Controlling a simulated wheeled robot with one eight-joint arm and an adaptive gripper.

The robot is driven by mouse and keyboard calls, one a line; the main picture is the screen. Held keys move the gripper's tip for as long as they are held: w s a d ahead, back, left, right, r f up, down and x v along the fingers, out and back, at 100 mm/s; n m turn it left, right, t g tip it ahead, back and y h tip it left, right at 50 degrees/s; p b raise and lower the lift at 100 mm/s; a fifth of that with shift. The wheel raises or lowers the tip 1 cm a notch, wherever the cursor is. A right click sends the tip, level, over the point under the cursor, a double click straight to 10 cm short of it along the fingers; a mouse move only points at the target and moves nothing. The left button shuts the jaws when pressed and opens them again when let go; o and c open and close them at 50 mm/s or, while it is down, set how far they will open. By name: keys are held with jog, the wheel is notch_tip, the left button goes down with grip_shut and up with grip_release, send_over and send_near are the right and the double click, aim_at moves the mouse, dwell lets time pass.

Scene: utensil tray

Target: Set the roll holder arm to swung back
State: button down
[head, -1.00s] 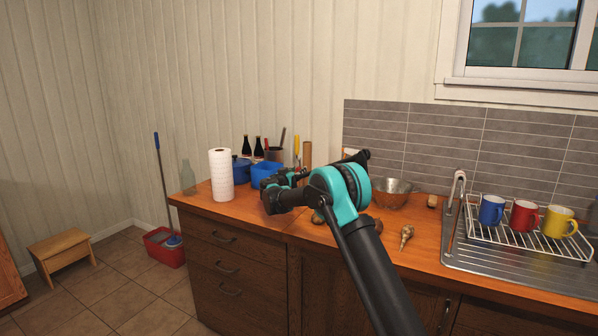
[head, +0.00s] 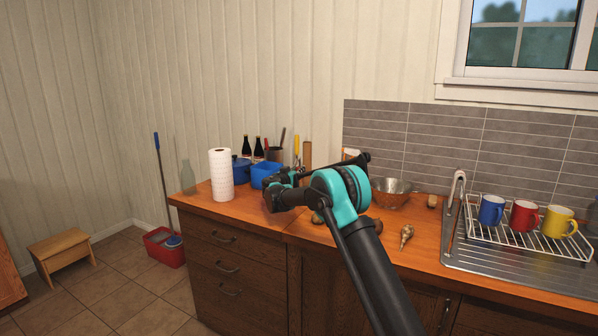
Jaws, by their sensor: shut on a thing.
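My arm reaches over the counter and folds back at the wrist. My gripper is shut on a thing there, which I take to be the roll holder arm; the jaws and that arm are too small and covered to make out. How far the holder arm is swung cannot be told. A white paper roll (head: 221,175) stands upright on the counter, left of my gripper and apart from it.
Blue containers (head: 265,172), dark bottles and a utensil pot stand behind my wrist on the wooden counter (head: 225,209). Several mugs stand in a rack (head: 535,240) by the sink.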

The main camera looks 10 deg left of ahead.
jog(key=shift+s, duration=0.1)
jog(key=shift+s+a+f, duration=0.4)
jog(key=shift+s+f, duration=0.1)
jog(key=shift+s, duration=0.5)
jog(key=shift+s+a+f, duration=0.35)
jog(key=shift+s+f, duration=0.1)
jog(key=shift+s, duration=0.55)
jog(key=shift+s+a+f, duration=0.4)
jog(key=shift+s+f, duration=0.1)
jog(key=shift+s, duration=0.5)
jog(key=c, duration=1.4)
grip_release()
jog(key=shift+o, duration=0.2)
jog(key=shift+s, duration=0.1)
jog(key=v, duration=1.1)
jog(key=shift+s+a, duration=0.15)
jog(key=shift+s, duration=0.25)
